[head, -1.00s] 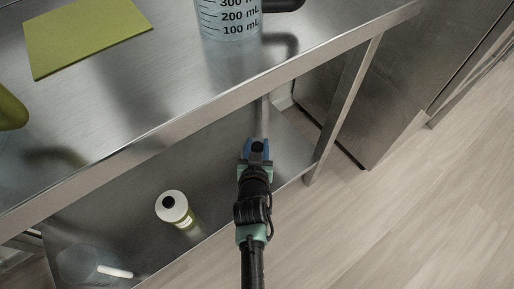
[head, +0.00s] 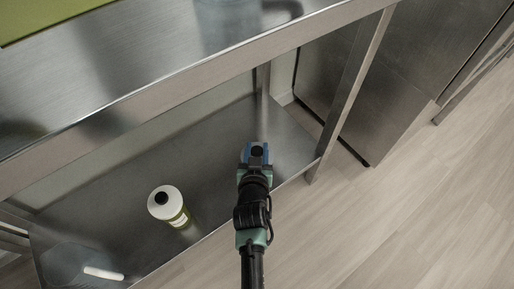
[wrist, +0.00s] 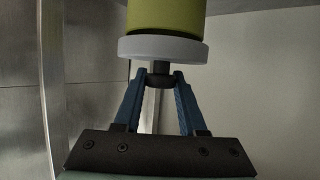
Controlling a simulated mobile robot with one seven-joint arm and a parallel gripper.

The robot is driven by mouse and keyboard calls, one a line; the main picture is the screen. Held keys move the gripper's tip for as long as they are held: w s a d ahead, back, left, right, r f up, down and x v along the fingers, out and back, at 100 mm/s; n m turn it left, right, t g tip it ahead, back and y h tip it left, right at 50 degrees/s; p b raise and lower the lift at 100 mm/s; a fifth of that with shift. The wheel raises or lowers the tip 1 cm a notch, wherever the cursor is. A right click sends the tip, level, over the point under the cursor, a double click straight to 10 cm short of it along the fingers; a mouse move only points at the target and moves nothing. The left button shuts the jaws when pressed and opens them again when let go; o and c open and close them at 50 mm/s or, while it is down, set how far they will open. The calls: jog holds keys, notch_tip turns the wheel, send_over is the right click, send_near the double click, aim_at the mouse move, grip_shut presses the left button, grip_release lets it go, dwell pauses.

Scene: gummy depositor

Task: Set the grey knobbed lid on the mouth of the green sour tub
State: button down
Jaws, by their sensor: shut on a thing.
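My gripper (wrist: 160,76) has its blue fingers shut on the black knob of the light grey lid (wrist: 163,49) in the wrist view. A yellow-green cylinder, seemingly the green sour tub (wrist: 166,15), shows right beyond the lid, cut by the top edge. A dark line lies between lid and tub; I cannot tell if they touch. The tub's mouth is hidden. In the head view my gripper (head: 257,152) is in front of the steel table, over the lower shelf's right part. The lid cannot be made out there.
A yellow-green bottle with a white top and black cap (head: 166,204) stands on the lower shelf (head: 120,170), left of my gripper. A clear vessel with a white bar (head: 103,273) is farther left. The steel counter (head: 170,60) carries a green board (head: 48,14). Floor is clear at right.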

jog(key=shift+f, duration=0.2)
dwell(0.4)
jog(key=shift+f+b, duration=0.35)
jog(key=shift+b, duration=0.1)
jog(key=shift+c, duration=2)
grip_release()
jog(key=shift+s+r, duration=0.1)
jog(key=p+v, duration=0.5)
jog(key=v, duration=0.7)
jog(key=shift+s, duration=0.4)
jog(key=shift+r, duration=0.1)
